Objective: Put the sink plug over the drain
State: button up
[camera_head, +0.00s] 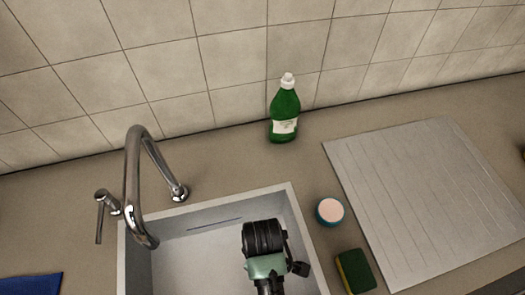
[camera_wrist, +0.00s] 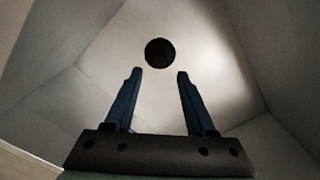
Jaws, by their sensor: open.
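In the wrist view a dark round disc (camera_wrist: 160,53) lies on the pale sink floor, just beyond my fingertips. I cannot tell whether it is the bare drain opening or the plug lying over it. My gripper (camera_wrist: 155,76) is open, with nothing between its two fingers, and points down at the sink floor. In the head view my arm reaches down into the light grey sink (camera_head: 175,262) and hides part of its floor. The fingertips and the dark disc are hidden there. No separate sink plug can be made out.
A chrome tap (camera_head: 133,185) arches over the sink's left side. Right of the sink are a round pink-topped teal item (camera_head: 330,211), a green-yellow sponge (camera_head: 355,271) and a grey drainboard (camera_head: 425,200). A green bottle (camera_head: 284,112) stands behind. A blue cloth (camera_head: 30,287) lies at left.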

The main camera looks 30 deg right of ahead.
jog(key=w+r+m+t+h, duration=0.1)
jog(key=w+r+t, duration=0.55)
jog(key=r, duration=0.65)
jog(key=w+r+m+t+h, duration=0.1)
jog(key=w+r+t, duration=0.2)
jog(key=w+r, duration=0.75)
jog(key=w+r+m+t+h, duration=0.1)
jog(key=w+r+t, duration=0.45)
jog(key=r, duration=0.85)
jog(key=a+r+t+y, duration=0.1)
jog(key=a+r+t, duration=0.1)
jog(key=r, duration=0.7)
jog(key=a+r+t, duration=0.3)
jog(key=r, duration=0.5)
jog(key=s+a+r+m+t+y, duration=0.1)
jog(key=s+a+r+t, duration=0.1)
jog(key=s+r, duration=0.3)
jog(key=s+a+r+m+t+y, duration=0.1)
jog(key=s+r+t, duration=0.4)
jog(key=r, duration=0.8)
jog(key=shift+s+a+r+m, duration=0.2)
jog(key=shift+s+a+m, duration=0.2)
jog(key=shift+s+a, duration=0.4)
